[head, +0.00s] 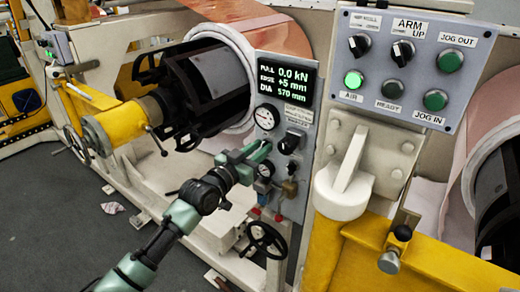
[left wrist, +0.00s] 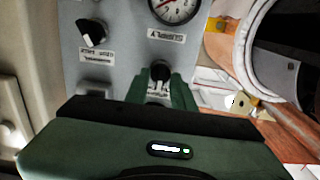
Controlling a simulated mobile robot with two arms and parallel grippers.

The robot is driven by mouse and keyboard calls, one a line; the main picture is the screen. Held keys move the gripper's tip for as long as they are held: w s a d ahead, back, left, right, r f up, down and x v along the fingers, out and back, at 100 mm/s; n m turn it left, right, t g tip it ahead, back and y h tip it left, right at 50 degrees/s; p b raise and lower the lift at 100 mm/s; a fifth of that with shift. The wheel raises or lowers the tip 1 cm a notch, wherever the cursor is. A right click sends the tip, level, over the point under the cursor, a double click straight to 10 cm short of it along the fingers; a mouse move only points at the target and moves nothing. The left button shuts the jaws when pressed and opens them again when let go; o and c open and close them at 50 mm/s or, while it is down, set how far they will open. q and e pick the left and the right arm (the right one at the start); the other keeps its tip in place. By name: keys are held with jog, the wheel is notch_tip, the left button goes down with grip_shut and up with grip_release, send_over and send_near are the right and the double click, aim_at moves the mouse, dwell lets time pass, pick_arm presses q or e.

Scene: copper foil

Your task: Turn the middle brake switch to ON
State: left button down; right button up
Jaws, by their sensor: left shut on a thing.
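The grey panel (head: 285,205) below the black readout carries gauges and black rotary switches. My left gripper (head: 262,150) reaches the panel from the lower left. In the left wrist view my green fingers (left wrist: 160,88) stand on either side of a small black switch knob (left wrist: 160,70) and are shut on it. In the head view the fingers hide that knob. A second black switch (head: 290,143) sits just right of the gripper; it also shows in the left wrist view (left wrist: 92,33). I cannot read the switch labels. My right gripper is not in view.
A gauge (head: 266,117) is above the gripper and another gauge (head: 265,168) below it. A button box (head: 405,60) with a lit green AIR lamp is at upper right. A white lever handle (head: 347,175) juts out below it. A handwheel (head: 266,240) is under the panel.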

pick_arm(q)
jog(key=n, duration=0.5)
jog(key=shift+f+n, duration=0.1)
jog(key=shift+n, duration=0.3)
dwell(0.4)
jog(key=c, duration=1.5)
grip_release()
jog(key=shift+a, duration=0.1)
jog(key=shift+c, duration=0.2)
jog(key=v, duration=0.7)
jog(key=shift+s+a+b, duration=0.25)
jog(key=shift+b, duration=0.05)
